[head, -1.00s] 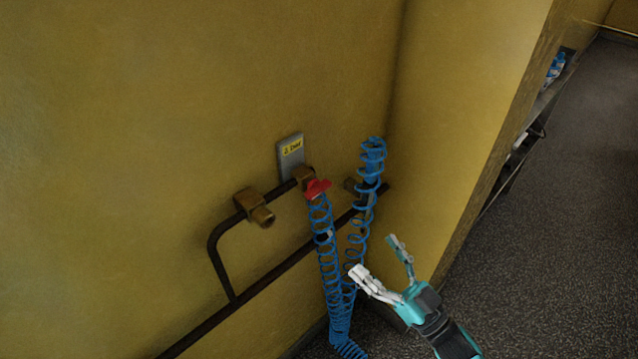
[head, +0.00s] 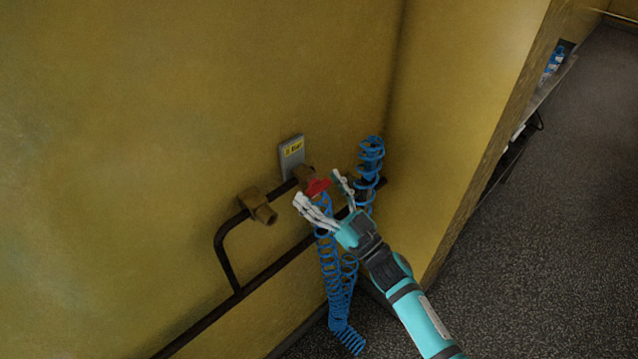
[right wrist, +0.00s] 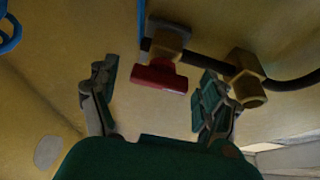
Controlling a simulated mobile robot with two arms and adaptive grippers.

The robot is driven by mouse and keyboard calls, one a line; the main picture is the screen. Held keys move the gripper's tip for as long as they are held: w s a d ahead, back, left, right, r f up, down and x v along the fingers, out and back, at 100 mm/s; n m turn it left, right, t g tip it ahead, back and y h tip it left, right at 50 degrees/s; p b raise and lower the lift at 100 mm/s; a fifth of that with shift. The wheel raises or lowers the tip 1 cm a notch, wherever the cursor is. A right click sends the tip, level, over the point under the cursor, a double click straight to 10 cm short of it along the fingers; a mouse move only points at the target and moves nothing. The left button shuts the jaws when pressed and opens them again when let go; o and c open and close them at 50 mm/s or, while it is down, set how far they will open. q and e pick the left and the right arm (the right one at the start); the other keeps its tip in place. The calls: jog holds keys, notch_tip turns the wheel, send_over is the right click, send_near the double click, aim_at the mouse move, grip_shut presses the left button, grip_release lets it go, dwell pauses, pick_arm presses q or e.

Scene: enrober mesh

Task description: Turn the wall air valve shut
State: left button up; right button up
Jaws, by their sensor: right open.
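The red valve handle (head: 317,186) sits on a brass valve body (head: 303,175) on the dark wall pipe, below a grey plate with a yellow label (head: 291,152). My right gripper (head: 318,188) is open, with its fingers reaching up toward the handle in the head view. In the right wrist view the red handle (right wrist: 160,76) shows between and beyond the two spread fingers of my right gripper (right wrist: 155,95). I see no finger closed on it; contact cannot be told. My left gripper is not in view.
A coiled blue hose (head: 328,270) hangs below the valve, behind my right gripper. A second blue coil (head: 370,160) hangs to its right, near the wall corner. A brass fitting (head: 259,207) sticks out at the left on the pipe (head: 225,262). Speckled floor lies open at right.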

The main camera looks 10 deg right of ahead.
jog(key=shift+w+a+r, duration=0.15)
jog(key=shift+w+a, duration=0.05)
jog(key=shift+w, duration=0.1)
jog(key=shift+c, duration=0.4)
jog(key=c, duration=1.1)
